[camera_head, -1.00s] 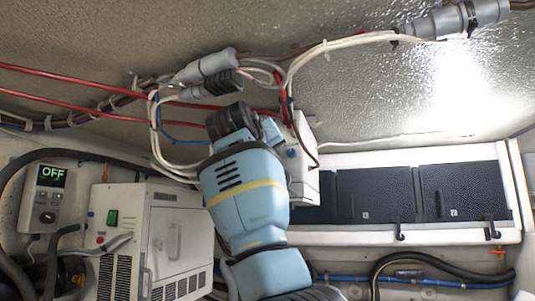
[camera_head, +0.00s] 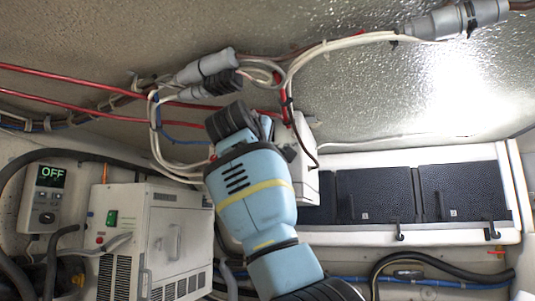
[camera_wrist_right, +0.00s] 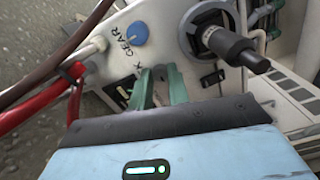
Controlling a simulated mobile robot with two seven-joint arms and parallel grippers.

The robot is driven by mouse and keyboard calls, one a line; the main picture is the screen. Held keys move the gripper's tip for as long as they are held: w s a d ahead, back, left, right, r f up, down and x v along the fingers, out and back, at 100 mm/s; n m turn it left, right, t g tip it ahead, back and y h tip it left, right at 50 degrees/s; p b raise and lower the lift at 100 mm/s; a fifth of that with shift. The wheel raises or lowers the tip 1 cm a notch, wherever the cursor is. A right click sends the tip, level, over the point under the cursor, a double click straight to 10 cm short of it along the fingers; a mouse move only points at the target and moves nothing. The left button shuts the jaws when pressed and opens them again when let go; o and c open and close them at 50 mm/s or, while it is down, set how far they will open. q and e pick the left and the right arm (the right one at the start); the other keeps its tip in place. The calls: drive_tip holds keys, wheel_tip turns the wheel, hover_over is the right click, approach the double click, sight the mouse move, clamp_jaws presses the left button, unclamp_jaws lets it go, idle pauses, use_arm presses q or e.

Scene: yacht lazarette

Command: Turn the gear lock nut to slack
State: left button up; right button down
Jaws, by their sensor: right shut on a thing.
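In the right wrist view the green fingers of my right gripper (camera_wrist_right: 160,80) reach the face of a white control box (camera_wrist_right: 95,58), under a lettered label reading GEAR. They are closed around a small part, mostly hidden between them, which seems to be the gear lock nut. A blue knob (camera_wrist_right: 137,33) sits just beyond the fingertips, apart from them. The white box also shows in the head view (camera_head: 305,165), partly behind my right wrist, which hides the fingers and the nut there. My left gripper is not in view.
A black handle (camera_wrist_right: 235,47) sticks out of the box right of my fingers. Red cables (camera_wrist_right: 40,108) run close on the left. Grey connectors (camera_head: 205,66) and white cables hang above my arm. A white cabinet unit (camera_head: 150,245) stands lower left, near a display (camera_head: 48,185) reading OFF.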

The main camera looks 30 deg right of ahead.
drive_tip(key=shift+n, duration=0.7)
drive_tip(key=c, duration=1.3)
unclamp_jaws()
drive_tip(key=shift+c, duration=0.2)
drive_tip(key=v, duration=0.7)
drive_tip(key=shift+s+a, duration=0.25)
drive_tip(key=shift+a, duration=0.05)
